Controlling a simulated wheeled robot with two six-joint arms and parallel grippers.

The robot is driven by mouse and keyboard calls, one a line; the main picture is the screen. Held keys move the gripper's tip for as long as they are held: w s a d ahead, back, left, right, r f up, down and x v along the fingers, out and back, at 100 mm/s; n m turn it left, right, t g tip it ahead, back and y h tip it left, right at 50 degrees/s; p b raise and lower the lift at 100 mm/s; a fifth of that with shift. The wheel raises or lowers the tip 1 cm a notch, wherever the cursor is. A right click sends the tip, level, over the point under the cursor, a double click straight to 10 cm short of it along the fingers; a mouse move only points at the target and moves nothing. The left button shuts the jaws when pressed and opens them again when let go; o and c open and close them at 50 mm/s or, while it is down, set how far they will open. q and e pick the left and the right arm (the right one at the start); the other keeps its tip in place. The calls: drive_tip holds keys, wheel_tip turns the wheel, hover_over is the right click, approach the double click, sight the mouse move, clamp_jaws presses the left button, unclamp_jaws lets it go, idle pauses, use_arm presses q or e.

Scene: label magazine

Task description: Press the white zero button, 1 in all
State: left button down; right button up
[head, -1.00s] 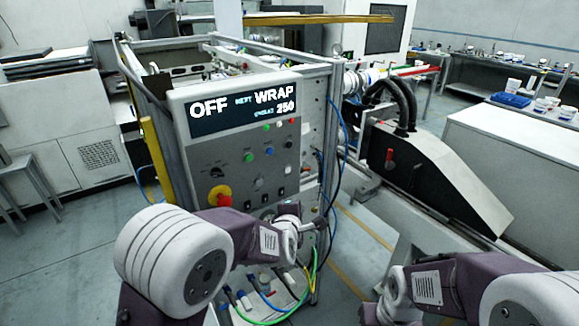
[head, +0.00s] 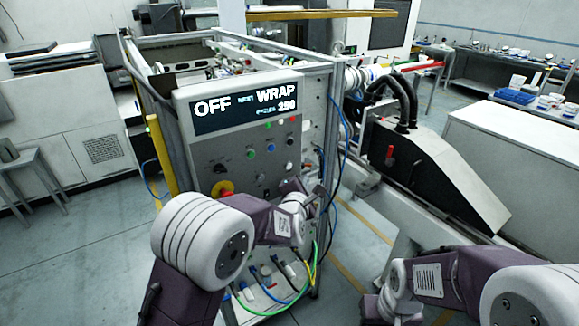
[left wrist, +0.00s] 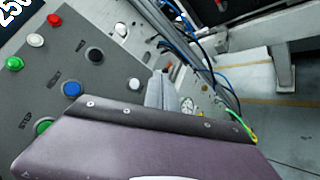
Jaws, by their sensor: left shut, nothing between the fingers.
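The control panel (head: 213,150) stands in front of me, its display reading OFF, WRAP and 250. A white round button (left wrist: 134,85) sits on the panel below the black button in the left wrist view; it also shows small in the head view (head: 289,166). Its label cannot be read. My left gripper (left wrist: 160,90) is shut and empty, its fingertips just right of that white button in the wrist picture. I cannot tell whether they touch the panel. In the head view my left gripper (head: 292,188) is partly hidden by its own wrist.
Near the white button are a black button (left wrist: 94,55), a blue button (left wrist: 72,89) and a green button (left wrist: 44,125). A red-and-yellow stop knob (head: 222,189) is lower left. Cables (head: 318,262) hang below and beside the panel.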

sight(289, 166)
use_arm(q)
drive_tip(key=shift+w+a+b, duration=0.3)
drive_tip(key=shift+w+a, duration=0.4)
drive_tip(key=shift+w, duration=0.3)
drive_tip(key=shift+w+a+b, duration=0.3)
drive_tip(key=shift+w+a, duration=0.4)
drive_tip(key=shift+w, duration=0.25)
idle(0.5)
drive_tip(key=shift+w+a+b, duration=0.25)
drive_tip(key=shift+w+b, duration=0.05)
drive_tip(key=shift+b, duration=0.15)
